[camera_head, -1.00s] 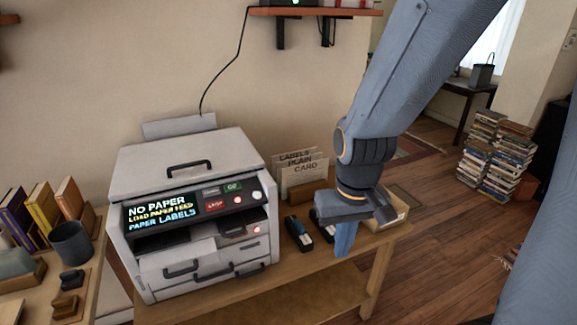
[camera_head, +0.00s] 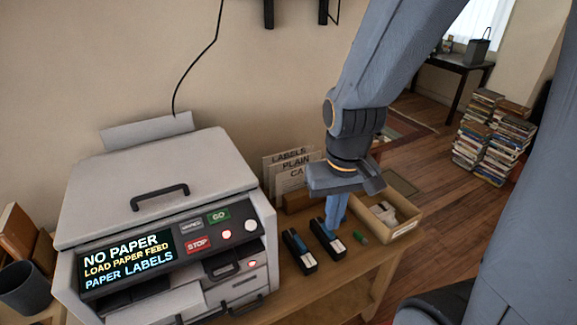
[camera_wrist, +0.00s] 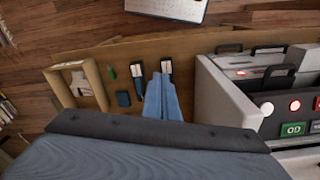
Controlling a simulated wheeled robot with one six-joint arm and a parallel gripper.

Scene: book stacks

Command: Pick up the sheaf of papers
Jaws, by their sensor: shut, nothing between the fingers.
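Upright paper sheets (camera_head: 288,160) marked "LABELS", "PLAIN" and a partly hidden third word stand in a wooden holder (camera_head: 297,200) behind my gripper's left side. I cannot tell whether these are the sheaf. My gripper (camera_head: 335,222) points down over the table, to the right of the holder, shut and empty. In the wrist view its fingers (camera_wrist: 162,82) are together, near two dark staplers. The printer (camera_head: 150,215) at left shows "NO PAPER, LOAD PAPER FEED, PAPER LABELS".
The staplers (camera_head: 299,252) and (camera_head: 327,240) lie on the table beside the printer. A small green object (camera_head: 361,238) and an open box (camera_head: 405,230) sit at the right end. Book stacks (camera_head: 490,140) stand on the floor. A dark cup (camera_head: 24,290) is at far left.

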